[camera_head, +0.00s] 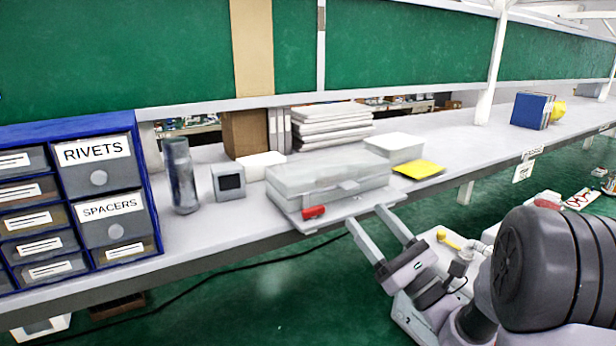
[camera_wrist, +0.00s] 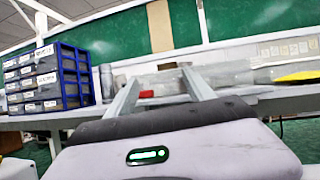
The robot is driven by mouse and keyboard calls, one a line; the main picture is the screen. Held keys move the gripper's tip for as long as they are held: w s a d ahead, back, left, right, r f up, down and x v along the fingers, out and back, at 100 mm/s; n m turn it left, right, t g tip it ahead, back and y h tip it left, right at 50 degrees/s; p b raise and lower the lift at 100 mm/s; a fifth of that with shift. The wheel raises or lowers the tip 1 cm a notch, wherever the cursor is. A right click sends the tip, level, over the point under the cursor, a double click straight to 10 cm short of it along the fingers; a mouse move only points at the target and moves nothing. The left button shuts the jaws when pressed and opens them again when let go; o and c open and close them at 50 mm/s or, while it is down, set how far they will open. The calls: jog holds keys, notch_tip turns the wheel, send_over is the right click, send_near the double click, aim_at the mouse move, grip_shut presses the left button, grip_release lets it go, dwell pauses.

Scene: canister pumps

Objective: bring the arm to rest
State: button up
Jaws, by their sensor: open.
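My gripper (camera_head: 368,222) is open and empty in the head view. Its two fingers point up and left toward the front edge of the long workbench. They are in front of a clear plastic case (camera_head: 325,178) that sits on the bench near that edge. A red latch or clip (camera_head: 313,212) shows at the case's front. In the wrist view my gripper's two fingers (camera_wrist: 160,88) stand apart with nothing between them but the view of the bench. The red piece (camera_wrist: 146,94) shows between them, farther off.
A blue drawer cabinet (camera_head: 143,180) labelled RIVETS and SPACERS stands at the left. A grey cylinder (camera_head: 181,175), a small box with a dark screen (camera_head: 228,182), a white bin (camera_head: 394,147) and a yellow pad (camera_head: 419,169) are on the bench (camera_head: 480,140). Green floor is open below.

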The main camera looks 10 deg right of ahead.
jog(key=s+a+n+g+y, duration=0.3)
jog(key=s+a+n+g, duration=0.15)
jog(key=a, duration=0.25)
jog(key=s+a+n+g+y, duration=0.2)
jog(key=s+a+n+g, duration=0.15)
jog(key=a+g, duration=0.2)
jog(key=s+a+f+n+g+h+b, duration=0.1)
jog(key=s+a+f+n+g, duration=0.15)
jog(key=s+a+n, duration=0.2)
jog(key=s+a+f+n+g+h, duration=0.1)
jog(key=s+a+f+n+g, duration=0.1)
jog(key=s+a+n+g, duration=0.3)
jog(key=s+d+f+n+h+b, duration=0.1)
jog(key=s+d+f+n+h, duration=0.3)
jog(key=s+f+h, duration=0.5)
jog(key=s+d+r+n+t+h, duration=0.1)
jog(key=d+n+t+h, duration=0.2)
jog(key=d, duration=0.6)
jog(key=shift+h, duration=0.6)
jog(key=shift+c, duration=0.4)
